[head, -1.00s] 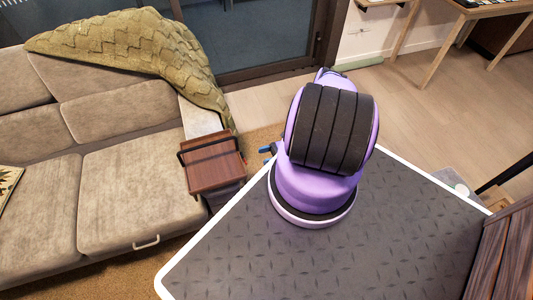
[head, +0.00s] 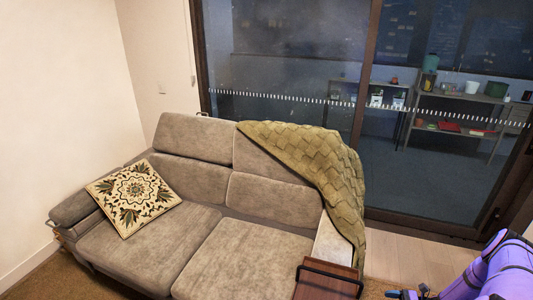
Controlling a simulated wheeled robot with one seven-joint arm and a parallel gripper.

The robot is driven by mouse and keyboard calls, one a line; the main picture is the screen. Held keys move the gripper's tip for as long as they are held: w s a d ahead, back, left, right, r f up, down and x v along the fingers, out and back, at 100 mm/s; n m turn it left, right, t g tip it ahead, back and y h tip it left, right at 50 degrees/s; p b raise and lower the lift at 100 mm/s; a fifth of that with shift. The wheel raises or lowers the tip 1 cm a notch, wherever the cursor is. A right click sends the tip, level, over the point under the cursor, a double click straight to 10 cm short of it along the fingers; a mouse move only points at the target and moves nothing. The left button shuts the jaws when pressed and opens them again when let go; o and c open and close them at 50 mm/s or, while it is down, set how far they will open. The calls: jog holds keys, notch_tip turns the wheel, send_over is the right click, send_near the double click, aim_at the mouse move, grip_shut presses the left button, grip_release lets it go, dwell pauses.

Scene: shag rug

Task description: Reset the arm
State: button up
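My purple arm (head: 500,272) shows only in part, at the bottom right corner of the head view. Small blue and dark parts (head: 421,292) stick out to its left at the bottom edge. They may belong to my gripper, but they are too small and cut off to be sure. Whether my gripper is open or shut, or holds anything, does not show.
A grey-brown sofa (head: 206,246) stands ahead, with a patterned cushion (head: 133,198) and a green knitted throw (head: 318,170). A brown wooden tray (head: 326,280) sits at its right end. Glass doors (head: 290,60) stand behind. A strip of wooden floor (head: 405,252) is clear.

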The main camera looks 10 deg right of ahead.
jog(key=w+d+r+n+g+h, duration=0.1)
jog(key=w+r+n+g+h, duration=0.25)
jog(key=r, duration=0.85)
jog(key=w+d+r+n+g, duration=0.2)
jog(key=w+r+n+g, duration=0.15)
jog(key=w+r, duration=0.55)
jog(key=a+r+n+g+h, duration=0.1)
jog(key=a+r+n+h, duration=0.3)
jog(key=r, duration=1)
jog(key=a+r+n+g+h, duration=0.15)
jog(key=a+r, duration=0.35)
jog(key=r, duration=0.9)
jog(key=s+a+r+n+t+h, duration=0.1)
jog(key=s+a+r+n+h, duration=0.15)
jog(key=s+a+r, duration=0.5)
jog(key=s+a+r+n+t+h, duration=0.25)
jog(key=a+r, duration=0.25)
jog(key=r, duration=0.6)
jog(key=s+a+r+n+t+h, duration=0.1)
jog(key=s+a+r+n+t, duration=0.1)
jog(key=s, duration=0.7)
jog(key=s+a+r+n+t+h, duration=0.1)
jog(key=s+a+r, duration=0.3)
jog(key=s, duration=0.5)
jog(key=shift+a+n+t+h, duration=0.3)
jog(key=shift+t+h, duration=0.2)
jog(key=shift+t, duration=0.4)
